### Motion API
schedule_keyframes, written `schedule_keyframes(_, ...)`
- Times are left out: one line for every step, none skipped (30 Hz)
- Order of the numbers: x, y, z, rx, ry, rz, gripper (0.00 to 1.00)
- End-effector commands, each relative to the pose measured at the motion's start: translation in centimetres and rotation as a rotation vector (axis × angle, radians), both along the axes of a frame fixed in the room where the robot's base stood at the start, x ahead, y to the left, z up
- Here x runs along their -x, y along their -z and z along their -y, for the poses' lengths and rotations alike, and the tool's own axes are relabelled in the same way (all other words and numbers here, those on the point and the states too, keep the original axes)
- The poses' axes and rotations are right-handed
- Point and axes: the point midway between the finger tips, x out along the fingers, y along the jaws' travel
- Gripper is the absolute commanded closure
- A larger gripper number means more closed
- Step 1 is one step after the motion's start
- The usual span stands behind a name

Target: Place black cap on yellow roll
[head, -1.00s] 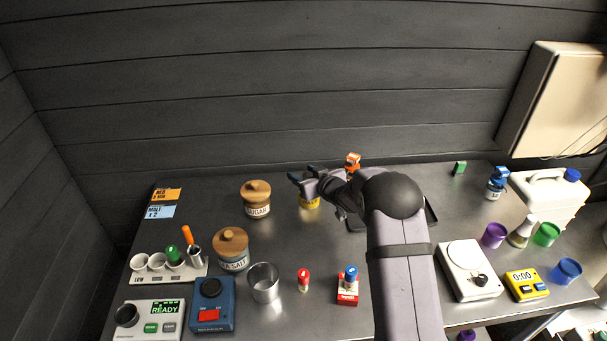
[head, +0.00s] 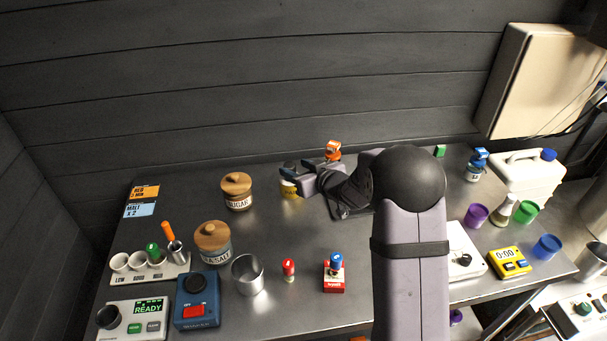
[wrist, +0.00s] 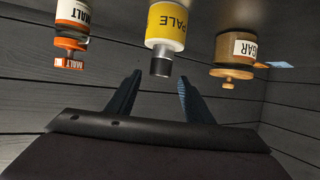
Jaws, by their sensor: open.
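The yellow roll (head: 289,189), labelled PALE, stands at the back of the table, partly behind my gripper. It shows upside down in the wrist view (wrist: 168,24). The black cap (wrist: 160,62) sits on the roll's top end and looks straight on it. My gripper (wrist: 160,77) is open, its two blue fingers spread on either side of the cap's line. The cap appears just beyond the fingertips, with clear gaps to both fingers. In the head view my gripper (head: 296,172) is beside the roll's top, and the cap cannot be made out clearly.
The wooden-lidded sugar jar (head: 237,192) stands left of the roll. An orange-capped malt container (wrist: 72,30) stands on its other side. The salt jar (head: 213,242), metal cup (head: 247,275) and small bottles are nearer the front. The back wall (head: 230,80) is close behind.

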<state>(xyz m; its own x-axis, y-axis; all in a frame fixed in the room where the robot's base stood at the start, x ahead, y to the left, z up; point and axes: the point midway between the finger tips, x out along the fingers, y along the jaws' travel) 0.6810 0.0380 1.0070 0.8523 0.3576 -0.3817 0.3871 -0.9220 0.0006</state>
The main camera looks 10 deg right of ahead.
Motion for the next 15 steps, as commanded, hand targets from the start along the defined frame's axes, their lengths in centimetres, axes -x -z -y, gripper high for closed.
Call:
schedule_keyframes(0.6, -0.2, 0.3, 0.0, 0.002, 0.001, 0.53)
schedule_keyframes(1.0, -0.3, 0.5, 0.001, 0.002, 0.0, 0.53)
schedule_keyframes(1.4, -0.6, 0.6, 0.0, 0.001, 0.0, 0.53)
schedule_keyframes(1.6, -0.7, 0.7, 0.0, 0.001, 0.0, 0.53)
schedule_keyframes(1.9, -0.8, 0.8, -0.001, 0.001, 0.0, 0.53)
schedule_keyframes(2.2, -1.0, 1.0, -0.001, 0.001, 0.0, 0.53)
schedule_keyframes(2.4, -1.0, 1.0, -0.001, 0.001, 0.0, 0.53)
schedule_keyframes(2.5, -1.1, 1.1, -0.001, 0.001, 0.0, 0.53)
schedule_keyframes(2.7, -1.2, 1.2, 0.0, 0.0, 0.0, 0.53)
schedule_keyframes(2.8, -1.2, 1.2, 0.0, 0.0, 0.0, 0.53)
schedule_keyframes(2.9, -1.3, 1.2, 0.0, 0.0, 0.0, 0.53)
schedule_keyframes(3.0, -1.3, 1.2, 0.0, 0.0, 0.0, 0.53)
schedule_keyframes(3.1, -1.3, 1.2, 0.0, -0.001, -0.001, 0.53)
schedule_keyframes(3.1, -1.3, 1.3, 0.0, -0.001, -0.001, 0.53)
schedule_keyframes(3.1, -1.3, 1.3, 0.0, -0.001, -0.001, 0.53)
